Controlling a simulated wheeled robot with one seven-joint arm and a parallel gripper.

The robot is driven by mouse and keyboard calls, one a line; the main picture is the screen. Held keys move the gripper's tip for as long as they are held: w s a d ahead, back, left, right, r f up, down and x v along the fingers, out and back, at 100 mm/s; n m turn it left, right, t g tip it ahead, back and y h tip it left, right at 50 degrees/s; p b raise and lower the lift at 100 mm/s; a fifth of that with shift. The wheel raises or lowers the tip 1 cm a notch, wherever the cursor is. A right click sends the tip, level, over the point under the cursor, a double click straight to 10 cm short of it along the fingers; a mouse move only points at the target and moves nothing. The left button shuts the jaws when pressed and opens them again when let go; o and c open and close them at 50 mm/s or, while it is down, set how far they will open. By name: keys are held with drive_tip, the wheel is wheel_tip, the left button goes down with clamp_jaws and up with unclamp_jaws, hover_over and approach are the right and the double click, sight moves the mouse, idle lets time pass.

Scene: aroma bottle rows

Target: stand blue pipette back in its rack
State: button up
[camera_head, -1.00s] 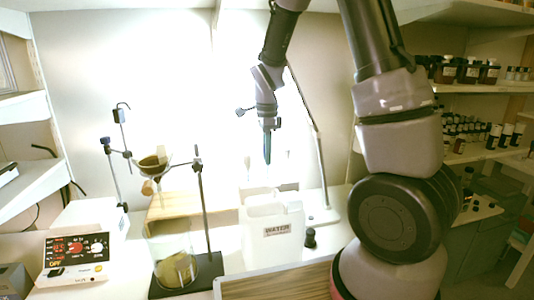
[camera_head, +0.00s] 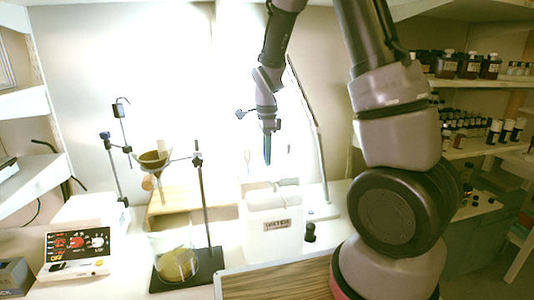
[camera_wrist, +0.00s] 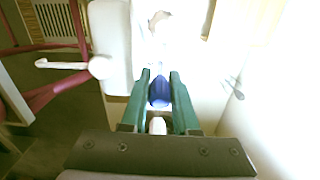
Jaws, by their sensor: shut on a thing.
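My gripper (camera_head: 267,128) points down above the white container labelled water, shut on the blue pipette. The blue pipette (camera_head: 267,148) hangs upright below the fingers, its lower end apart from the things under it. In the wrist view my gripper (camera_wrist: 159,88) has its green fingers on either side of the blue pipette (camera_wrist: 159,93). A pale slim item (camera_head: 248,160) stands behind the white container, to the left of the pipette. It may belong to the rack, but I cannot tell; the rack is not clearly visible in the glare.
The white water container (camera_head: 272,232) stands below my gripper. A lamp pole (camera_head: 312,130) rises just right of it. A stand (camera_head: 203,200) with a funnel and a glass beaker (camera_head: 174,256) is to the left. A small dark bottle (camera_head: 310,231) stands at the right.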

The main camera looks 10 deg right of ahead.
drive_tip(key=o, duration=0.8)
drive_tip(key=shift+c, duration=0.2)
drive_tip(key=shift+r, duration=2.5)
drive_tip(key=shift+r, duration=2.5)
